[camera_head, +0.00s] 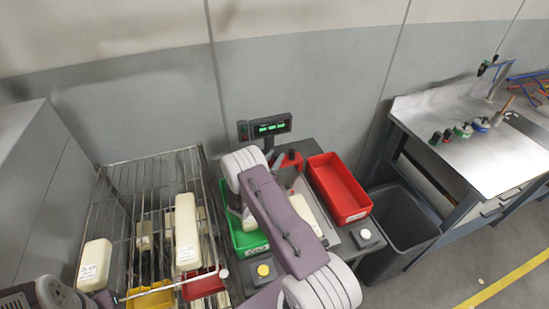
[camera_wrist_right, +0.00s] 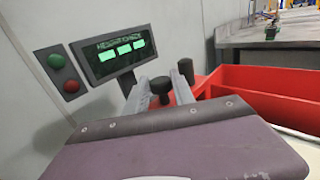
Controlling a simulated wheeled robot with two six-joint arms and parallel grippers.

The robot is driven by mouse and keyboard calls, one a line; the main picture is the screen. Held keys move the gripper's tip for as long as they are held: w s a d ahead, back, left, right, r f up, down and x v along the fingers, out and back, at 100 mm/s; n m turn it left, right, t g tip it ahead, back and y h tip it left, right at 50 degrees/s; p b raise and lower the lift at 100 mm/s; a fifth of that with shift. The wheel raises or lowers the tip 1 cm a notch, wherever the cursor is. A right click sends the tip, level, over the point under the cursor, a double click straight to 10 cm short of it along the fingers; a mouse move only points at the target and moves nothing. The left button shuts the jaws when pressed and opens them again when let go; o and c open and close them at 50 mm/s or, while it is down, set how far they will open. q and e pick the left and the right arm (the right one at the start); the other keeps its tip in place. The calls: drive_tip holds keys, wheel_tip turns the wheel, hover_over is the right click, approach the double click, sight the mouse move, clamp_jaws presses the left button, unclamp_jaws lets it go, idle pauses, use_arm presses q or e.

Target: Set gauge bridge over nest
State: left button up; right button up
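A red bracket with dark knobs, which looks like the gauge bridge (camera_head: 291,161), stands at the back of the bench, behind a pale block (camera_head: 306,213) that lies in the middle. The nest itself is not clearly distinguishable. My right arm crosses in front and hides part of this area. My right gripper (camera_wrist_right: 160,88) shows in the right wrist view as two grey fingers standing apart. A dark knob shows between them, with red behind; whether the fingers press on it is unclear.
A lit display (camera_head: 271,126) stands behind the bench. A green tray (camera_head: 250,243) and a red tray (camera_head: 340,188) flank the middle. A wire rack (camera_head: 140,177) with pale blocks is at left. A grey bin (camera_head: 405,225) and a steel workbench (camera_head: 475,160) are at right.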

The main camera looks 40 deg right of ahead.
clamp_jaws()
idle(1.1)
